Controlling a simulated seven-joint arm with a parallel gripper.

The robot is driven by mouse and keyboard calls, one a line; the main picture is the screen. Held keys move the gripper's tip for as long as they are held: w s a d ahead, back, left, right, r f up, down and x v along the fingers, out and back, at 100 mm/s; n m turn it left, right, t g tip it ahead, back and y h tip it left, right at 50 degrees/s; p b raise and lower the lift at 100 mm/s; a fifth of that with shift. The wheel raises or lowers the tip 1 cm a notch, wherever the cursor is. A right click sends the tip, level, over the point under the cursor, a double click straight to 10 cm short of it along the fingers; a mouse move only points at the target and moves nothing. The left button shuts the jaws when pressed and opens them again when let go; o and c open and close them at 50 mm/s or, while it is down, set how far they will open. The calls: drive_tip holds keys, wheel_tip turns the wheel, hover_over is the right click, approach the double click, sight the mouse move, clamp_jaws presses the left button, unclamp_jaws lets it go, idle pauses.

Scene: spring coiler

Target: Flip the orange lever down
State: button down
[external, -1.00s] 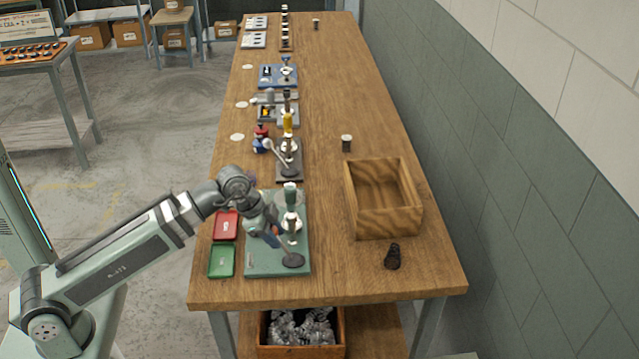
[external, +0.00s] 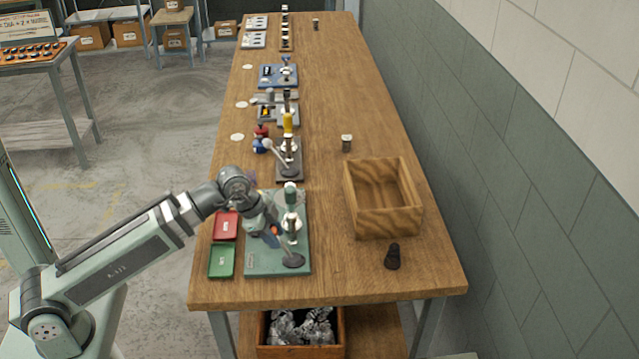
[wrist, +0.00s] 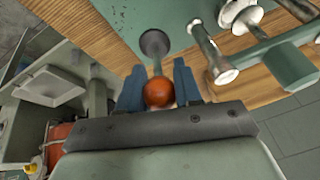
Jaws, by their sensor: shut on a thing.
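The orange lever's ball knob (wrist: 158,93) shows between the blue fingertips of my gripper (wrist: 158,88) in the wrist view. The fingers are closed on either side of the knob. A short grey rod runs from the knob to a round dark base (wrist: 154,43) on the green plate. In the external view my gripper (external: 271,236) is low over the green plate (external: 262,268), just left of and behind the round dark base (external: 293,261). The knob is mostly hidden by the fingers there, and the rod is tilted.
A metal post with a green cap (external: 290,189) stands on the plate close to my gripper. A red tray (external: 226,225) and a green tray (external: 221,261) lie to the left. A wooden box (external: 384,229) and a black piece (external: 392,257) are to the right.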

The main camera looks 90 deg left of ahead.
drive_tip(key=shift+f, duration=0.1)
drive_tip(key=c, duration=0.8)
unclamp_jaws()
drive_tip(key=shift+v, duration=6.95)
